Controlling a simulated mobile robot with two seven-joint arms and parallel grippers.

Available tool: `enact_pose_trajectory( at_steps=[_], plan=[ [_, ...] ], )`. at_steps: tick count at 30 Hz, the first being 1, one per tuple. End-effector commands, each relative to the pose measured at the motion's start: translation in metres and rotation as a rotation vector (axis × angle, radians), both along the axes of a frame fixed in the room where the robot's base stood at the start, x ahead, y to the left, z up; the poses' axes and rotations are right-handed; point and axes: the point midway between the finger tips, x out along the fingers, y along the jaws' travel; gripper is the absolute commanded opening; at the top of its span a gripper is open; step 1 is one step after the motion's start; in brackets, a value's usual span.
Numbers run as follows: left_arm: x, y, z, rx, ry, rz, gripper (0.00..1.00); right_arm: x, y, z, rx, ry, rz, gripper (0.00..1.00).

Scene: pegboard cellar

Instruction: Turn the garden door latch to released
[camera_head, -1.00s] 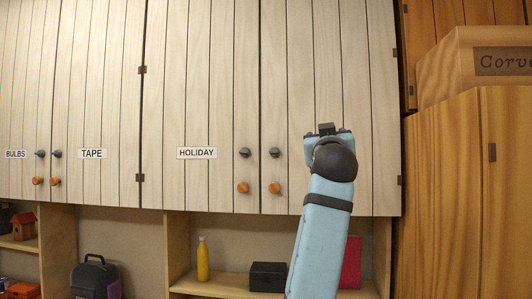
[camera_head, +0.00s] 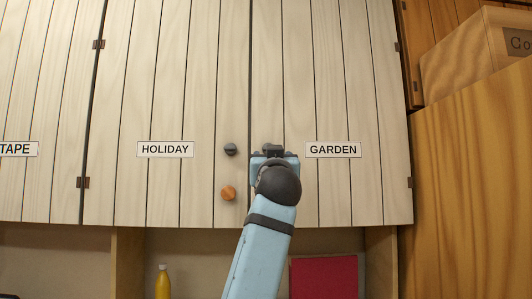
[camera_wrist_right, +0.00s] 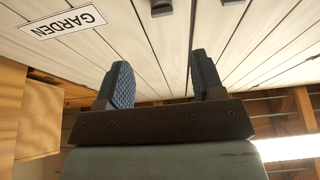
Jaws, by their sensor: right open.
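The garden door (camera_head: 330,90) is a pale plank cupboard door with a "GARDEN" label (camera_head: 333,150). My right gripper (camera_head: 272,152) is raised in front of its left edge, just left of the label. In the head view it covers most or all of the garden latch and its knob. The right wrist view shows my right gripper (camera_wrist_right: 160,78) open and empty, with its fingers wide apart. A dark fitting, seemingly the garden latch (camera_wrist_right: 160,8), is cut by the top edge there, beyond the fingers. How it is turned cannot be told. My left gripper is not in view.
The "HOLIDAY" door (camera_head: 170,80) is just left, with a dark latch (camera_head: 230,149) and an orange knob (camera_head: 228,193) close to my gripper. Below are a yellow bottle (camera_head: 163,282) and a red item (camera_head: 323,278). A wooden cabinet (camera_head: 470,190) stands at the right.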

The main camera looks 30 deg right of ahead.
Motion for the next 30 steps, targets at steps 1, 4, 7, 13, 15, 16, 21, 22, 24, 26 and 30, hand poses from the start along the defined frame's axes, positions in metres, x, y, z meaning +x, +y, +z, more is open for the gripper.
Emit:
enact_pose_trajectory(
  at_steps=[1, 4, 7, 13, 15, 16, 21, 22, 24, 26, 30],
  plan=[
    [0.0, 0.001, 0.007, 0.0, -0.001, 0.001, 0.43, 0.008, -0.005, 0.008, -0.001, 0.003, -0.001, 0.62],
    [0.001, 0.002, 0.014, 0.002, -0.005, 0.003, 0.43, 0.026, -0.016, 0.016, 0.0, 0.004, -0.001, 0.62],
    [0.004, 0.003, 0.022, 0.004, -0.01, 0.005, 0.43, 0.043, -0.026, 0.025, 0.001, 0.003, 0.0, 0.62],
    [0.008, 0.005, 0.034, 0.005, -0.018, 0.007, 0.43, 0.071, -0.044, 0.038, 0.001, 0.002, 0.0, 0.62],
    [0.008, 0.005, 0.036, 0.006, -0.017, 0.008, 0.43, 0.079, -0.048, 0.041, 0.001, 0.002, 0.0, 0.62],
    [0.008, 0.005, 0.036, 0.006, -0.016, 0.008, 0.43, 0.081, -0.05, 0.042, 0.001, 0.001, 0.0, 0.62],
    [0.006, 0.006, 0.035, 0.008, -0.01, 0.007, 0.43, 0.089, -0.055, 0.044, 0.001, 0.001, 0.0, 0.62],
    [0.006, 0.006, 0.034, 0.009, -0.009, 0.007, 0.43, 0.09, -0.055, 0.044, 0.001, 0.001, 0.0, 0.62],
    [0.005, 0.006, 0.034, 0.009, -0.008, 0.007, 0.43, 0.09, -0.056, 0.044, 0.001, 0.001, 0.0, 0.62],
    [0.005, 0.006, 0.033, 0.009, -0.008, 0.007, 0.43, 0.09, -0.056, 0.044, 0.001, 0.001, 0.0, 0.62],
    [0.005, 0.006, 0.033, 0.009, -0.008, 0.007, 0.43, 0.09, -0.055, 0.044, 0.001, 0.001, 0.0, 0.57]
  ],
)
